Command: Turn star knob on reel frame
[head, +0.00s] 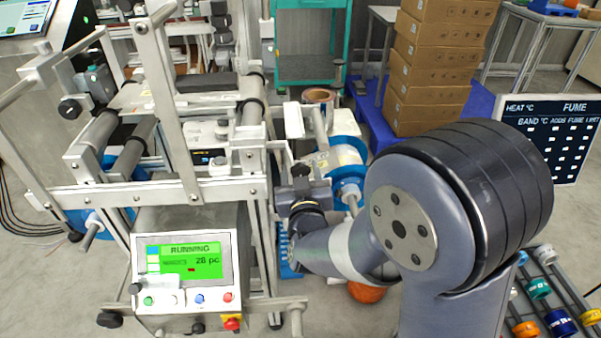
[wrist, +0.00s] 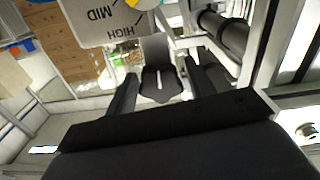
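The reel frame (head: 125,194) is a silver metal machine at the left of the head view. In the wrist view a dark knob with a white line (wrist: 160,84) shows ahead, between the two dark fingers of my gripper (wrist: 163,88). The fingers stand apart with narrow gaps on both sides of the knob, and I cannot tell whether they touch it. In the head view my gripper (head: 299,182) is at the right side of the frame, partly hidden by my wrist. I cannot make out the knob there.
A plate marked MID and HIGH (wrist: 115,24) is close above the knob in the wrist view. A control box (head: 188,268) reading RUNNING, a blue-flanged reel (head: 347,158) and stacked cartons (head: 437,60) are nearby. A rack of small rolls (head: 545,300) is at lower right.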

